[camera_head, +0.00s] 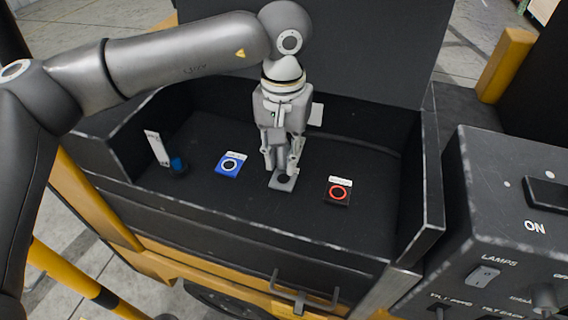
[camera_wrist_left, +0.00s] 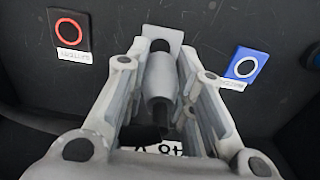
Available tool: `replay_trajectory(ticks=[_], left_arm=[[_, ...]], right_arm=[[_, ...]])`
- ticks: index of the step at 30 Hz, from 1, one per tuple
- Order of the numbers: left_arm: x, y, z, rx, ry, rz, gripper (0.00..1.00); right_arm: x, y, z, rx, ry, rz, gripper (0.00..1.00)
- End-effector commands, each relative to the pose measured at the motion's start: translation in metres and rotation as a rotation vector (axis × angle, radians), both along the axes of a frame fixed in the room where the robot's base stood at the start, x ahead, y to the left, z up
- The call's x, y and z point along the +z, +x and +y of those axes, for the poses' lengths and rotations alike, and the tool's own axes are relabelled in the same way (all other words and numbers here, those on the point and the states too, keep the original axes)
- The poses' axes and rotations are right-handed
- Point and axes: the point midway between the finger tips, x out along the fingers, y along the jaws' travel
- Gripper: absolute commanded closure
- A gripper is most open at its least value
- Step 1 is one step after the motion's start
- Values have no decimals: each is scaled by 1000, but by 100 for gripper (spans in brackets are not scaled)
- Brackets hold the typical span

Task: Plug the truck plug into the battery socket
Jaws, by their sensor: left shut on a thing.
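My left gripper (camera_head: 280,165) points down into the black tray and is shut on a grey cylindrical plug, which shows between the fingers in the left wrist view (camera_wrist_left: 159,75). A light grey square socket plate with a dark round opening (camera_head: 283,183) lies just under the fingertips; it also shows in the left wrist view (camera_wrist_left: 174,37). The opening is partly visible past the plug's end, and I cannot tell whether they touch. A blue socket plate (camera_head: 229,164) is to the left, and a black one with a red ring (camera_head: 338,191) to the right.
The tray's front wall (camera_head: 270,228) and side walls surround the sockets. A small blue cylinder (camera_head: 178,164) with a white tag (camera_head: 157,148) stands at the tray's left. A control box with switches (camera_head: 520,200) stands at the right. A handle (camera_head: 305,293) sticks out in front.

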Motion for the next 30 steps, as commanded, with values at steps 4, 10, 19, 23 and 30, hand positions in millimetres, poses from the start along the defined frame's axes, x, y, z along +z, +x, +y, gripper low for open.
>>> replay_trajectory(ticks=[4,10,19,23,30], left_arm=[[8,0,0,0,0,-1,100],[16,0,0,0,-1,-1,100],[19,0,0,0,-1,0,100],[19,0,0,0,-1,0,100],[33,0,0,0,0,0,100]], right_arm=[[4,0,0,0,0,0,60],[7,0,0,0,0,0,60],[8,0,0,0,0,0,60],[8,0,0,0,0,0,60],[16,0,0,0,0,1,60]])
